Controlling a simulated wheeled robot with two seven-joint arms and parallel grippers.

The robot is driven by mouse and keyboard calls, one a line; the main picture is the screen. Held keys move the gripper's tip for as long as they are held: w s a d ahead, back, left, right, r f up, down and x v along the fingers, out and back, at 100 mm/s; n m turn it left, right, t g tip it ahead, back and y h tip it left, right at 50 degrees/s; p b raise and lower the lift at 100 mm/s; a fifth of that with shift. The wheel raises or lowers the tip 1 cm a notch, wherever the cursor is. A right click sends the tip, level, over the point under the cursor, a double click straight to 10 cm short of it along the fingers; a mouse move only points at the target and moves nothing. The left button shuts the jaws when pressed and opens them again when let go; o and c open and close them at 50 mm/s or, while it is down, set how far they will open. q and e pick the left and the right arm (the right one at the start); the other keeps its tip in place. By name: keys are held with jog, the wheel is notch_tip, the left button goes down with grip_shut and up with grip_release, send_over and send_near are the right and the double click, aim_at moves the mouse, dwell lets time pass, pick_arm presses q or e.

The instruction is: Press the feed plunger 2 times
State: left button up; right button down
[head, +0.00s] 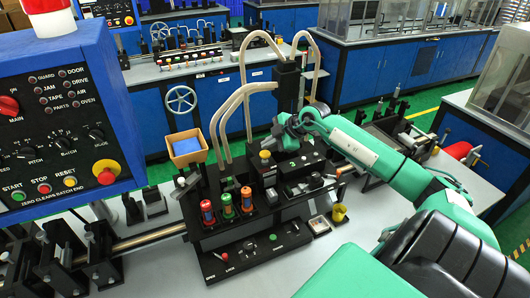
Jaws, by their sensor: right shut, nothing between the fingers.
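A black machine block (290,163) stands on the grey bench in the middle of the head view. A yellow-topped knob (265,155) stands upright at its left; it may be the feed plunger, but I can read no label that confirms it. My right gripper (283,138) is shut and empty. It is over the back of the block, a little above and to the right of the yellow knob in the picture. I cannot tell whether its fingertips touch anything. The green arm and gripper hide part of the block behind them. My left gripper is not in view.
Red, orange and green canisters (227,204) stand in front of the block, with a lever panel (248,255) below. Beige hoses rise behind. A blue control panel (60,120) fills the left. A small yellow cup (339,213) stands at the right, near clear bench top.

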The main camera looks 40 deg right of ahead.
aim_at(268, 153)
jog(key=shift+r+p, duration=1.8)
jog(key=shift+r, duration=0.7)
dwell(0.6)
